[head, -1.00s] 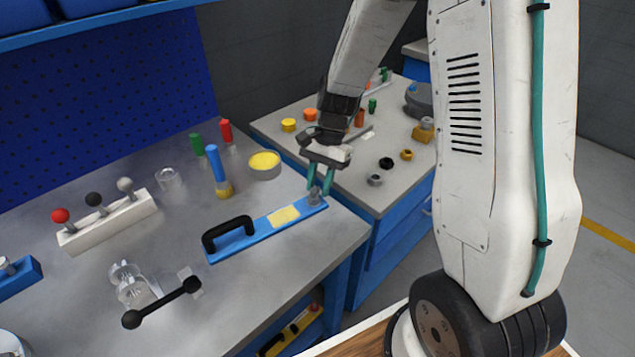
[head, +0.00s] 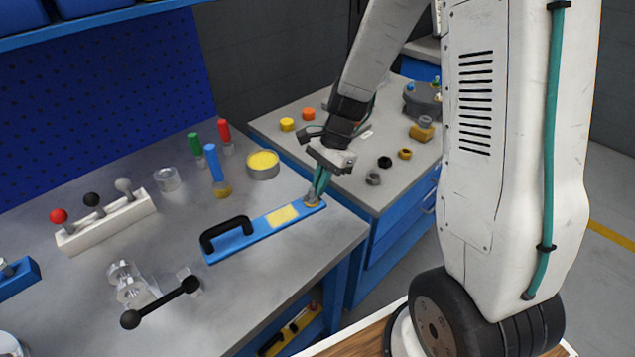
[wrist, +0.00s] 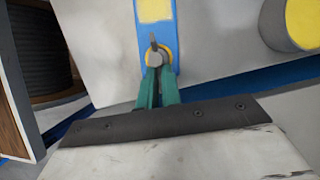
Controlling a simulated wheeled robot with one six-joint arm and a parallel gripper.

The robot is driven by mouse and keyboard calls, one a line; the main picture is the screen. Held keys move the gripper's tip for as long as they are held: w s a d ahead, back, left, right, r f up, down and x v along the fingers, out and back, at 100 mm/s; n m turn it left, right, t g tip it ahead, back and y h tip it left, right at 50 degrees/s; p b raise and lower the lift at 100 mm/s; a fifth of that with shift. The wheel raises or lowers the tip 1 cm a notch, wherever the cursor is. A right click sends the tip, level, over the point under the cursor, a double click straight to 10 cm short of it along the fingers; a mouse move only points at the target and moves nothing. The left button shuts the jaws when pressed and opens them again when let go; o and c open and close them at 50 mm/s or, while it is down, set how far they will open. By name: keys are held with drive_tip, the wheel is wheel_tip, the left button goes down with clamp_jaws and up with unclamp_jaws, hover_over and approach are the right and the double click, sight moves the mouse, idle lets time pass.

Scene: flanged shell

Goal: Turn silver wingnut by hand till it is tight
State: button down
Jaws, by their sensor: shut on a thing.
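The silver wingnut (wrist: 154,58) sits at the end of a blue bar with a yellow patch (head: 262,229), with a yellow ring around its base. In the head view the bar lies on the grey bench near its right corner, and the wingnut is mostly hidden by my fingers. My gripper (head: 316,194) points down at that end of the bar. In the wrist view the green fingers of my gripper (wrist: 155,76) are close together, shut on the near wing of the wingnut. The other wing stands up free.
A yellow-topped round tin (head: 263,163) and a blue-handled piece (head: 214,165) stand behind the bar. The bar's black handle (head: 226,233) rises at its left end. A second bench with several small knobs and nuts lies beyond a gap.

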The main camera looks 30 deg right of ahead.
drive_tip(key=shift+s+f, duration=0.1)
drive_tip(key=shift+s, duration=0.05)
drive_tip(key=c, duration=1.6)
unclamp_jaws()
drive_tip(key=shift+a, duration=0.1)
drive_tip(key=v, duration=0.8)
